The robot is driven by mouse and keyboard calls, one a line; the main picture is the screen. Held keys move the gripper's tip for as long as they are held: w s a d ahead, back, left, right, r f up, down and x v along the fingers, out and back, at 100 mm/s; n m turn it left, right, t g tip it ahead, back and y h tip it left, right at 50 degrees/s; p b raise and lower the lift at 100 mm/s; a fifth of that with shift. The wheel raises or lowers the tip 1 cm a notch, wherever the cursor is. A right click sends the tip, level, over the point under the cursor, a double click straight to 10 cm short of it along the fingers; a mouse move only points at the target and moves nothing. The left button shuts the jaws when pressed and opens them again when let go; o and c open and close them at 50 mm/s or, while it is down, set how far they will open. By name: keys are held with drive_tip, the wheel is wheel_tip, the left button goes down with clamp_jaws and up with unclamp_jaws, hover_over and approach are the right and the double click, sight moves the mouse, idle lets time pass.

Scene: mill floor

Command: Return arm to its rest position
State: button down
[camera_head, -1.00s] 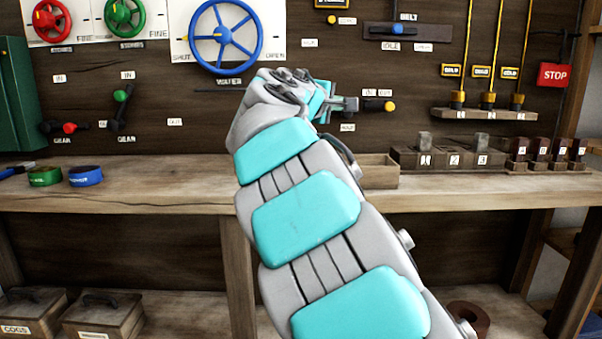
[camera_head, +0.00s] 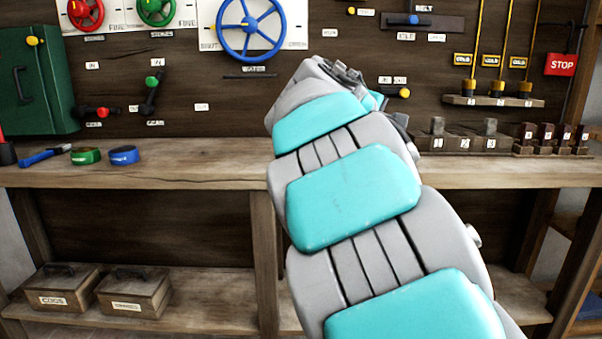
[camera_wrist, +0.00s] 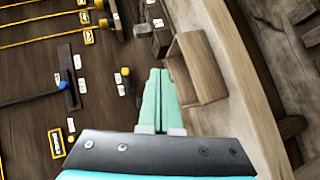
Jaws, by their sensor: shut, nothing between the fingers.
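My gripper shows in the wrist view (camera_wrist: 159,75), its two pale green fingers closed together with nothing between them. In the head view my arm rises from the lower right over the bench, and its far end hides most of the gripper. In the wrist view the fingers are in front of the dark panel, beside an open wooden box (camera_wrist: 202,68) on the bench. A small lever with a yellow knob (camera_head: 404,93) is on the panel just right of my wrist; the knob also shows in the wrist view (camera_wrist: 125,71).
The wooden bench (camera_head: 190,172) runs across the view. A blue handwheel (camera_head: 250,57), a red STOP sign (camera_head: 562,64) and a green cabinet (camera_head: 38,85) are on the panel. Numbered blocks (camera_head: 463,140) stand on the bench at right.

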drive_tip(key=s+d+f+m+g+y, duration=0.2)
drive_tip(key=s+d+f+m+g, duration=0.15)
drive_tip(key=s+f, duration=0.65)
drive_tip(key=s+d+f+m+g+y, duration=0.2)
drive_tip(key=s+d+f+g, duration=0.15)
drive_tip(key=s+f, duration=0.7)
drive_tip(key=s+a+f+g+y, duration=0.1)
drive_tip(key=s+a+f+y, duration=0.1)
drive_tip(key=s+f, duration=0.3)
drive_tip(key=s+a+f+m+g+y, duration=0.1)
drive_tip(key=s+a+f, duration=0.4)
drive_tip(key=s, duration=0.7)
drive_tip(key=s+a+f+g+y, duration=0.2)
drive_tip(key=s+a+f+g, duration=0.1)
drive_tip(key=s+f, duration=0.4)
drive_tip(key=s, duration=0.2)
drive_tip(key=shift+s+a+m+y, duration=0.3)
drive_tip(key=shift+m, duration=0.05)
drive_tip(key=shift+w, duration=0.1)
